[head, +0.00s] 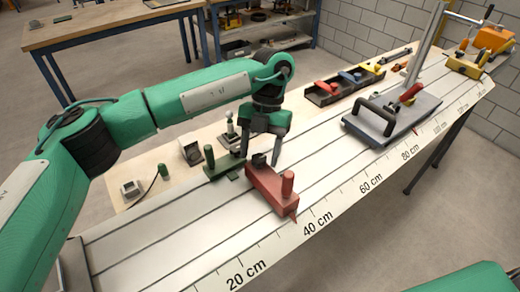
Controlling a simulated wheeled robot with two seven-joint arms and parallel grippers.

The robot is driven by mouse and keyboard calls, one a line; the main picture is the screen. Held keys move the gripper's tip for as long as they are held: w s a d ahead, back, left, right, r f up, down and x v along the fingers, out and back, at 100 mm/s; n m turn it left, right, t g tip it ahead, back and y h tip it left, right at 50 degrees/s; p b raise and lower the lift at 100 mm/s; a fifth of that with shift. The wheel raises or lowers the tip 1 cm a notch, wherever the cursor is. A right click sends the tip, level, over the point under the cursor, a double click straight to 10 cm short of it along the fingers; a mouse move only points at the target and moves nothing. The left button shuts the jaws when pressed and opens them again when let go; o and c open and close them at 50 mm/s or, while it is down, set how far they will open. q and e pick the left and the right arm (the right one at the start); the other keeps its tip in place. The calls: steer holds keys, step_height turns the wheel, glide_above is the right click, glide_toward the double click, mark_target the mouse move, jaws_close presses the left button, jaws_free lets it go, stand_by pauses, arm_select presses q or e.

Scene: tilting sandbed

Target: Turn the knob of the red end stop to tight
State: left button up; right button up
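The red end stop (268,190) sits across the graduated sandbed rail (140,240), near the 30 to 40 cm marks. An upright red cylinder (288,184) stands on its near end, and a small dark piece (259,159) shows at its far end. I cannot tell which of these is the knob, nor how tight it is. My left gripper (262,152) points down over the far end of the red stop. Its two dark fingers are apart, one on each side of the dark piece, and I cannot tell whether they touch it. My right gripper is out of view.
A green stop (222,165) with an upright post stands just left of the red one. A grey sled (392,118) with a black handle lies farther right on the rail. A dark tray (340,88) with coloured parts lies behind. The rail's left end is clear.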

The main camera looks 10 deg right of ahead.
arm_select(q)
steer(key=shift+r, duration=0.1)
steer(key=shift+w+d+r, duration=0.1)
steer(key=shift+w+r, duration=0.05)
steer(key=shift+r, duration=0.2)
steer(key=v, duration=1.3)
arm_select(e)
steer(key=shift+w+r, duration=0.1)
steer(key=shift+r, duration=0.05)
arm_select(q)
steer(key=shift+f, duration=0.2)
